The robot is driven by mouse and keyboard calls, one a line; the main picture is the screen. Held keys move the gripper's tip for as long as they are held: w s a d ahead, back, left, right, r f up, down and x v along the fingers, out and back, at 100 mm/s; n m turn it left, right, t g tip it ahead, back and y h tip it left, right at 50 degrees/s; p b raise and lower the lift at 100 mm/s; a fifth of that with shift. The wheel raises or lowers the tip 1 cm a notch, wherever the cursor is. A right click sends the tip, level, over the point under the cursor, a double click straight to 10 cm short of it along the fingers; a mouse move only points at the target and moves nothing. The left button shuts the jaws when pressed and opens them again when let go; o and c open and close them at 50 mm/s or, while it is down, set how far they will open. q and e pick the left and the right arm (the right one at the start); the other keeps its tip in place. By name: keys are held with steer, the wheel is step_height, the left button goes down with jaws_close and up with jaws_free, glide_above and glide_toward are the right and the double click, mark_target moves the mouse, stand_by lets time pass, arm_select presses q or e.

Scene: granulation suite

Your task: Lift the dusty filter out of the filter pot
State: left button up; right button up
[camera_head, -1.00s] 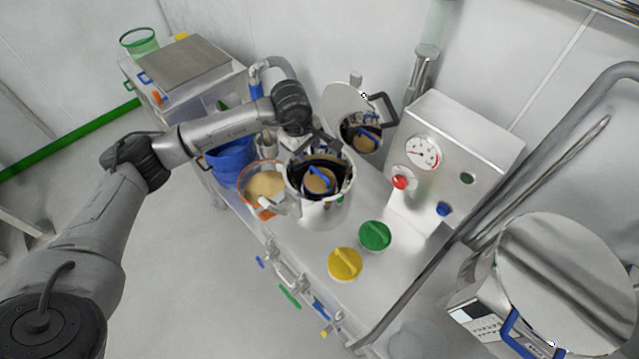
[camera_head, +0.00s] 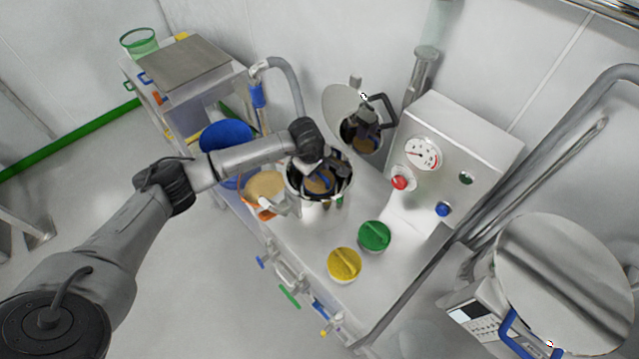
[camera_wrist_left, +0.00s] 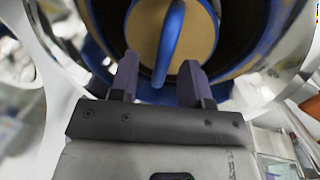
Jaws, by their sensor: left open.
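The dusty filter (camera_head: 319,186) is a tan disc with a blue rim and a blue bar handle. It sits inside the round steel filter pot (camera_head: 312,211), partly hidden by my left gripper (camera_head: 320,172). In the left wrist view the filter (camera_wrist_left: 197,35) and its blue handle (camera_wrist_left: 172,38) show large inside the dark pot. My left gripper (camera_wrist_left: 158,82) is open there. The lower end of the handle shows between the fingertips, and I see no clear contact. My right gripper is not in view.
The pot's polished lid (camera_head: 344,100) stands open behind it and mirrors the inside. An orange-rimmed bowl of tan powder (camera_head: 266,187) and a blue bucket (camera_head: 226,137) are to the left.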

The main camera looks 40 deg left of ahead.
arm_select(q)
steer(key=shift+w+f, duration=0.1)
steer(key=shift+f, duration=0.75)
steer(key=shift+c, duration=0.3)
jaws_close()
